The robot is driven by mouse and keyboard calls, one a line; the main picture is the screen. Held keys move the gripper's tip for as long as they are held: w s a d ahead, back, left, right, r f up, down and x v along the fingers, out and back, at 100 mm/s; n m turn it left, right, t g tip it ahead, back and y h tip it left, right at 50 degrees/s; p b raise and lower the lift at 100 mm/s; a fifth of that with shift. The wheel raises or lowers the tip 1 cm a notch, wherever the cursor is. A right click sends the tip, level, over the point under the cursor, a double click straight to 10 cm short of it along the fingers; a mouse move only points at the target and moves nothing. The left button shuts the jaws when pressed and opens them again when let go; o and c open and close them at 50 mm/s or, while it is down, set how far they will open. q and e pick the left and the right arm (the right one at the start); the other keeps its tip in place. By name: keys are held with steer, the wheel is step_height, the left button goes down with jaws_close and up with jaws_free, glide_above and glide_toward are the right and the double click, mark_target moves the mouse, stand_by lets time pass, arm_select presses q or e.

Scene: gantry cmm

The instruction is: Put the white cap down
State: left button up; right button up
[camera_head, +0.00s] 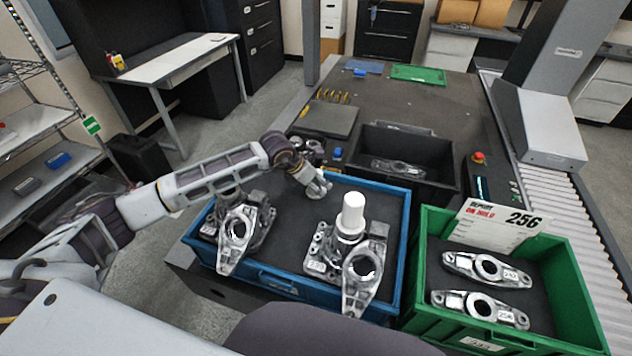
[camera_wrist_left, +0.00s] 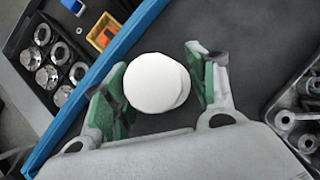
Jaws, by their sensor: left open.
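The white cap (camera_head: 351,216) stands upright in the blue bin, at the right-hand metal casting. I cannot tell whether its base rests on the casting or behind it. In the left wrist view the round white top of the cap (camera_wrist_left: 157,83) shows between the two green-padded fingers, with dark floor around it. My left gripper (camera_head: 321,189) is open. In the head view it is above and left of the cap, near the bin's far rim, and looks apart from it. My right gripper is not in view.
The blue bin (camera_head: 268,280) also holds a left casting (camera_head: 236,238). A green bin (camera_head: 412,290) with two metal parts and a sign (camera_head: 497,222) stands to the right. A black bin (camera_head: 440,185) lies behind. A tray of metal rings (camera_wrist_left: 50,65) sits just beyond the blue rim.

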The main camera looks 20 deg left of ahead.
arm_select(q)
steer(key=shift+r, duration=0.15)
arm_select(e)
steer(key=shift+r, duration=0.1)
arm_select(q)
steer(key=shift+s+a+r, duration=0.15)
steer(key=shift+r, duration=0.1)
steer(key=v, duration=0.4)
steer(key=shift+r, duration=0.15)
steer(key=b+v, duration=0.1)
steer(key=v, duration=0.6)
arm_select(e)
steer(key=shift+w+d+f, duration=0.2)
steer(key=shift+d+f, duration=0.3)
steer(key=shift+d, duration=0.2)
